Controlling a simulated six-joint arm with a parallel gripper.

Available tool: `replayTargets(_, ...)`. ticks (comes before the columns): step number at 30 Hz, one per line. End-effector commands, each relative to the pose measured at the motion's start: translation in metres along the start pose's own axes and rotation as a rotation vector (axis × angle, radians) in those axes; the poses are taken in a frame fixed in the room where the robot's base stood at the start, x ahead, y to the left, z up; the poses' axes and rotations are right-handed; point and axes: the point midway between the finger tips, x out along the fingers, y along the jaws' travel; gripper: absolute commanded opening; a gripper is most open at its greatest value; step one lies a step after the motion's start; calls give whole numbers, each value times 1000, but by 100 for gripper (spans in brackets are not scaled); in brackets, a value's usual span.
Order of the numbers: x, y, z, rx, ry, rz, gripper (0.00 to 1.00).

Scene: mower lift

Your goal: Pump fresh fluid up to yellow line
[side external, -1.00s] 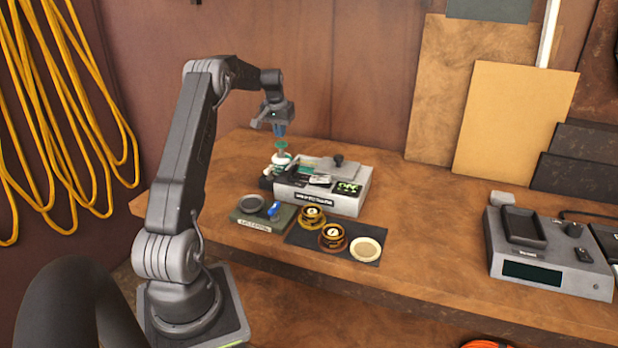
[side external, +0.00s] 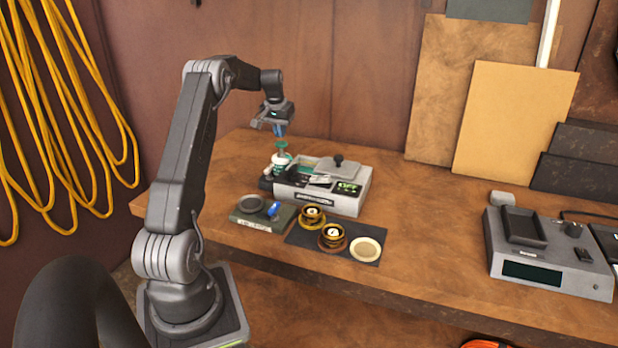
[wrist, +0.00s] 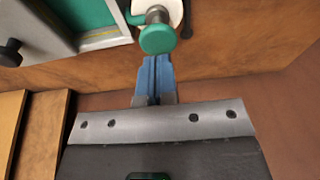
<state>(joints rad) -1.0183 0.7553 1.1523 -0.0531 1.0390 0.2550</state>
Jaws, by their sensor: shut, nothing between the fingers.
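The pump bottle stands at the left end of the grey box (side external: 348,205). Its green round pump head (side external: 281,145) is on top; in the wrist view the pump head (wrist: 158,39) shows close in front of my fingers. My gripper (side external: 279,131) is shut and empty, its blue fingers pointing down just above the pump head. In the wrist view a green area (wrist: 95,16) shows inside the box, with a yellow line (wrist: 101,39) along its near edge. The exact fluid level is hard to tell.
A lid with a dark knob (side external: 338,159) sits on the box. A grey device (side external: 548,260) stands right. The bench between is clear.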

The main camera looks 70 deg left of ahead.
Motion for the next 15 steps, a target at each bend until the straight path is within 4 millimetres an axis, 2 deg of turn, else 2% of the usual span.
replayTargets(15, 20, 0, 4, 0, -2, 1, 0)
